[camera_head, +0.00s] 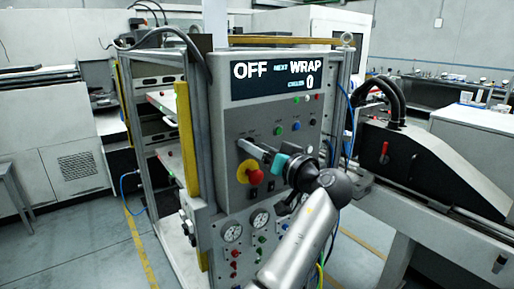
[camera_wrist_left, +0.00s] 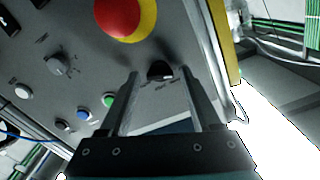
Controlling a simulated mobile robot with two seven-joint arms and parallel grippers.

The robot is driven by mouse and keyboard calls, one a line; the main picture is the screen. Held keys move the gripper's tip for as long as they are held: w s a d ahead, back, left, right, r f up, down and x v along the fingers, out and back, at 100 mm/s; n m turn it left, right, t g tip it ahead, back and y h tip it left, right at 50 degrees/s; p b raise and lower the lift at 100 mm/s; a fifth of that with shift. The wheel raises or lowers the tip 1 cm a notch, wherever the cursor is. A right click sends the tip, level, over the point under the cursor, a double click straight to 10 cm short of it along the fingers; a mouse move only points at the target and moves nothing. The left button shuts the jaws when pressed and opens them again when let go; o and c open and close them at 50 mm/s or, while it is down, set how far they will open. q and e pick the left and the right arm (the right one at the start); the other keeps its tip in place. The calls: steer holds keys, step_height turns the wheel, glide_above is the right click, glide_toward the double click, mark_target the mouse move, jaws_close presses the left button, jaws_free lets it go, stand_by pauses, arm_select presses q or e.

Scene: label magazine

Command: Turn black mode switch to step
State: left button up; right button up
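The black mode switch (camera_wrist_left: 160,70) is a small dark knob on the grey control panel (camera_head: 231,125), with tiny labels too blurred to read. In the left wrist view it sits between the tips of my left gripper (camera_wrist_left: 160,75), with a gap to each finger. In the head view my left gripper (camera_head: 247,152) is up at the panel's upper left and hides the switch. The fingers are apart and hold nothing. The panel display (camera_head: 283,80) reads OFF, NEXT WRAP, CYCLES 0. My right gripper is not in view.
A red mushroom button (camera_head: 255,177) with a yellow ring (camera_wrist_left: 149,24) lies close beside the switch. A grey knob (camera_wrist_left: 58,65), a green button (camera_wrist_left: 108,100) and a blue button (camera_wrist_left: 84,112) are on the same panel. Gauges (camera_head: 232,231) sit lower down.

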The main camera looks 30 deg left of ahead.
arm_select(q)
jaws_close()
stand_by(0.5)
steer(key=m+p, duration=0.4)
steer(key=m, duration=0.1)
steer(key=shift+r, duration=0.2)
steer(key=m+p, duration=0.4)
steer(key=shift+m, duration=0.3)
steer(key=m+p, duration=0.4)
steer(key=shift+m, duration=0.3)
steer(key=shift+f+m+p, duration=0.1)
steer(key=shift+m+p, duration=1.5)
steer(key=shift+m, duration=0.2)
